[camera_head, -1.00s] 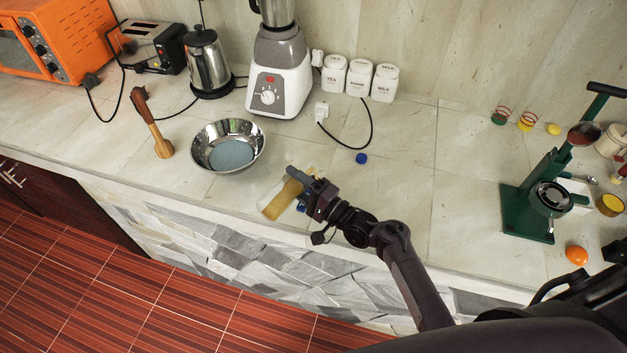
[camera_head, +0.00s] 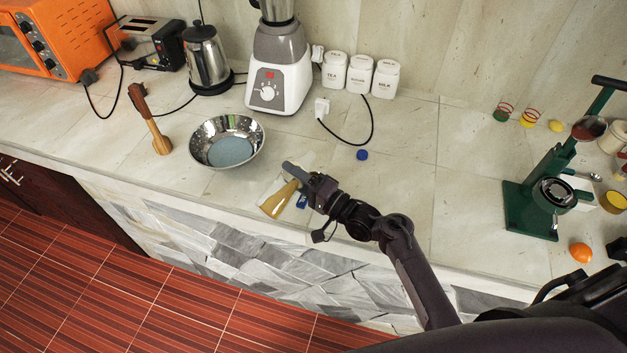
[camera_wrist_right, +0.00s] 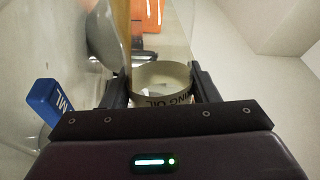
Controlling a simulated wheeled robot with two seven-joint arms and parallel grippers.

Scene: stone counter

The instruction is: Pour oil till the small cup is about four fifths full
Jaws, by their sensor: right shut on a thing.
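My right gripper (camera_head: 300,182) is shut on a clear bottle with yellow oil (camera_head: 279,202) near the counter's front edge. In the right wrist view the bottle's band (camera_wrist_right: 163,82) reads "...NG OIL" between the fingers (camera_wrist_right: 160,92). The bottle looks tilted, its oil gathered in a wedge towards the lower left. A blue tab (camera_head: 302,202) shows just beside the bottle; in the right wrist view it (camera_wrist_right: 47,110) carries the letters "ML" and looks like the small cup's handle. The cup's bowl and its level cannot be made out. My left gripper is not in view.
A blue cap (camera_head: 362,155) lies behind the gripper. A blender (camera_head: 278,80) and white jars (camera_head: 360,73) stand at the wall. A green press (camera_head: 535,195) is at right.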

